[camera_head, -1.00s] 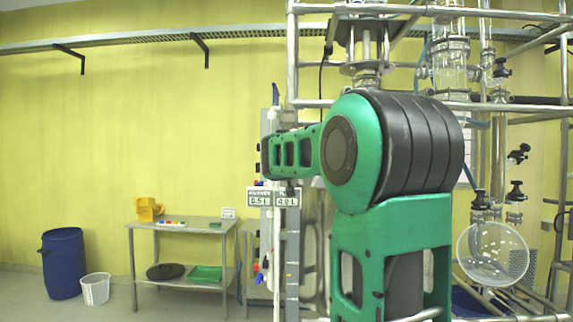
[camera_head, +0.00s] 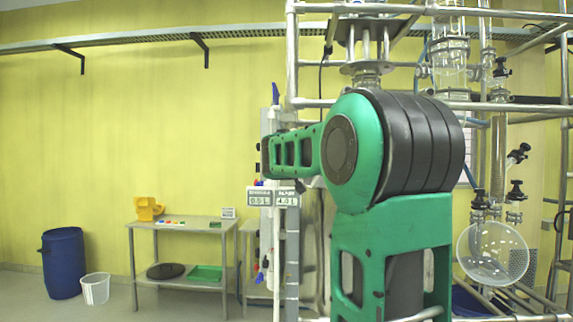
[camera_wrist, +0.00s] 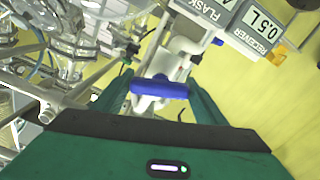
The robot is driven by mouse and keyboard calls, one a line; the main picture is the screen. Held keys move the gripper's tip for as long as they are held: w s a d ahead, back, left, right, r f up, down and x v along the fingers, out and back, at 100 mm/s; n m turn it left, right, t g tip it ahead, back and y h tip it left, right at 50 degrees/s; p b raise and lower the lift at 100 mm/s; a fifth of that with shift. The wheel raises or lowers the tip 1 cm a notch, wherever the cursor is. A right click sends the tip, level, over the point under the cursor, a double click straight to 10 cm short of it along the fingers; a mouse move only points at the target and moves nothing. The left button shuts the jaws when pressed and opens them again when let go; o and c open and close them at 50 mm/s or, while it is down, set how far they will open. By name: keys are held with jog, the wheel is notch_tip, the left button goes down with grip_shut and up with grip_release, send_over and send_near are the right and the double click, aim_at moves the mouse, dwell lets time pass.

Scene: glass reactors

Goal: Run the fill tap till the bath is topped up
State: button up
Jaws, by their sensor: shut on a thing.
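In the wrist view, a blue tap handle (camera_wrist: 160,89) sits across white piping, between the green fingers of my gripper (camera_wrist: 160,92). The gripper is shut on this handle. The tap's outlet and the bath with its water level cannot be made out. In the head view my green and black arm covers the middle, and my gripper is hidden behind it. Two readout plates (camera_head: 273,196) hang beside the white pipes; the left one reads about 0.5 L. In the wrist view the receiver plate (camera_wrist: 258,30) reads 0.5 L, and a flask plate is next to it.
A metal frame (camera_head: 291,60) with glassware and a round glass vessel (camera_head: 492,252) stands at the right. A steel table (camera_head: 180,226) with a yellow item, a blue drum (camera_head: 63,262) and a white bin (camera_head: 95,288) are at the left. The floor between them is clear.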

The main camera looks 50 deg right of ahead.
jog(key=n, duration=0.4)
jog(key=shift+w+a+f+n, duration=0.15)
jog(key=shift+w+a+n, duration=0.05)
jog(key=shift+n, duration=1.7)
jog(key=shift+a, duration=0.1)
jog(key=o, duration=1.1)
jog(key=shift+w+a, duration=0.1)
jog(key=shift+c, duration=0.2)
jog(key=shift+d, duration=0.2)
jog(key=shift+s, duration=0.25)
